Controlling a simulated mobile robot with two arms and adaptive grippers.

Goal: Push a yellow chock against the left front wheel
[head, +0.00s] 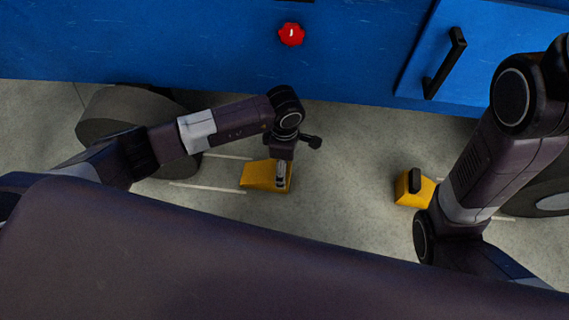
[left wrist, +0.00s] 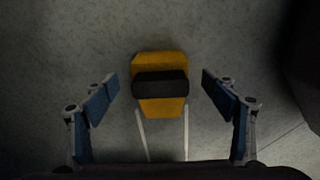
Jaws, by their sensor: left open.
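A yellow chock (head: 256,174) with a black handle stands on the floor, to the right of the dark left wheel (head: 110,108), with a gap between them. My left gripper (head: 282,178) is above the chock and partly hides it. In the left wrist view the chock (left wrist: 160,107) and its black handle (left wrist: 160,84) lie between the fingers of my left gripper (left wrist: 160,82). The fingers are open, with space on both sides of the handle. A second yellow chock (head: 426,190) with a black handle stands near the right wheel (head: 535,200). My right gripper is out of view.
A blue panel body (head: 180,40) with a red knob (head: 291,34) and a black door handle (head: 444,63) rises behind. White lines (head: 208,187) on the floor run between the left wheel and its chock. The grey floor between the two chocks (head: 345,175) is clear.

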